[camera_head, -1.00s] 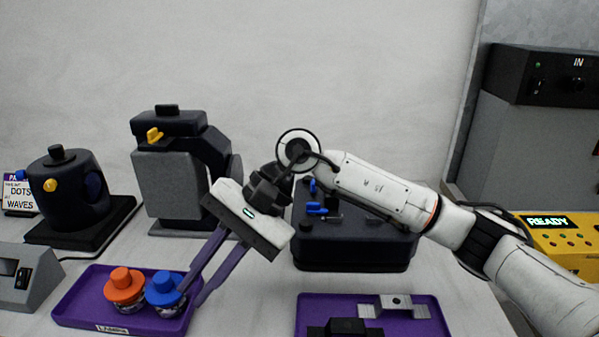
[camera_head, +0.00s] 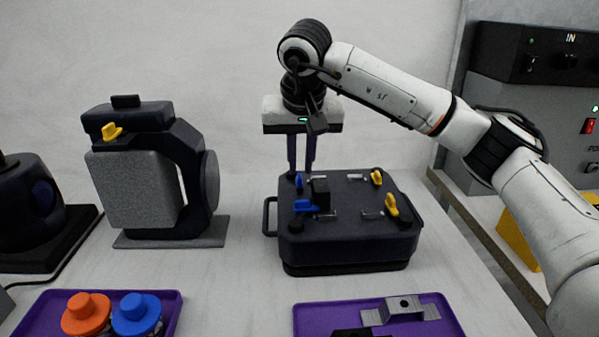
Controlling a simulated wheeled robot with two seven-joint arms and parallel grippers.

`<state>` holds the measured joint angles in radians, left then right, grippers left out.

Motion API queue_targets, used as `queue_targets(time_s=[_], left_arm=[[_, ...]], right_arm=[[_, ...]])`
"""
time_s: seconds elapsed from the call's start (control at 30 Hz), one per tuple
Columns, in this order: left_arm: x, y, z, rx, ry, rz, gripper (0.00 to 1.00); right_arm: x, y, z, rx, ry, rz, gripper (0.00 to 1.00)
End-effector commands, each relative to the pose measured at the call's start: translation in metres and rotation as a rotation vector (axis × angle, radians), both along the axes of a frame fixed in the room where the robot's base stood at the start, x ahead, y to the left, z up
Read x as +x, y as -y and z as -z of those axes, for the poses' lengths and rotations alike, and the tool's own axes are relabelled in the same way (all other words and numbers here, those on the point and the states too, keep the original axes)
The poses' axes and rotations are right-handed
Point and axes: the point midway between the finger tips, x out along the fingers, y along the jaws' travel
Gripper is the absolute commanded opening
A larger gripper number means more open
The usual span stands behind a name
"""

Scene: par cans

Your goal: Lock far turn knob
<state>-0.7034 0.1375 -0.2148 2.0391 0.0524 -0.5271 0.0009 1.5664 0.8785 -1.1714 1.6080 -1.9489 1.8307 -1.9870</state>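A dark box-shaped fixture (camera_head: 350,246) stands on the table with several turn knobs on its top. A blue knob (camera_head: 299,181) is at its far left and a second blue knob (camera_head: 304,205) is nearer. A yellow knob (camera_head: 377,177) is at the far right and another yellow knob (camera_head: 391,205) is nearer. My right gripper (camera_head: 300,172) points down at the far left blue knob. Its two purple fingers are a little apart, with a narrow gap between them. Their tips are at or just behind this knob; contact is unclear. My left gripper is out of view.
A purple tray (camera_head: 37,316) with an orange-capped can (camera_head: 87,313) and a blue-capped can (camera_head: 137,314) is at front left. Another purple tray (camera_head: 312,318) holds a grey metal block (camera_head: 403,309). A lamp-like fixture (camera_head: 140,185) with a yellow knob stands left.

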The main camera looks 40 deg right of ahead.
Motion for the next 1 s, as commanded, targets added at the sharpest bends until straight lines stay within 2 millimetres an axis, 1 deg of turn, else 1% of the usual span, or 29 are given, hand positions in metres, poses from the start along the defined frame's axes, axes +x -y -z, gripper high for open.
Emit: queue_targets(time_s=[0.03,0.1,0.27,0.53,0.57,0.6,0.63,0.87,1.0], left_arm=[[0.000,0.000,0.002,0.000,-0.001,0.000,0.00],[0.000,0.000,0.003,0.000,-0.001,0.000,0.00],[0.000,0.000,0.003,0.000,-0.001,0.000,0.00],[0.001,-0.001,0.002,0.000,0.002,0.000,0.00],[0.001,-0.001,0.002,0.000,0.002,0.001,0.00],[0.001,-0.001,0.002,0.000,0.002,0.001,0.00],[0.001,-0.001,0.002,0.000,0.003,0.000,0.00],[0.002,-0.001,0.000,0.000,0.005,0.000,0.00],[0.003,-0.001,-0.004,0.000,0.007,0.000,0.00]], right_arm=[[0.002,0.002,0.009,0.001,-0.003,0.000,0.15],[0.005,0.003,0.016,0.001,-0.003,0.000,0.15],[0.009,0.005,0.025,0.001,-0.001,0.000,0.15],[0.009,0.005,0.026,0.001,0.000,0.000,0.15],[0.009,0.005,0.026,0.001,0.000,0.000,0.11],[0.009,0.005,0.026,0.001,0.000,0.000,0.05],[0.009,0.005,0.026,0.001,0.000,0.000,0.00],[0.009,0.005,0.026,0.002,0.000,0.003,0.00],[0.009,0.005,0.024,0.001,0.000,0.026,0.00]])
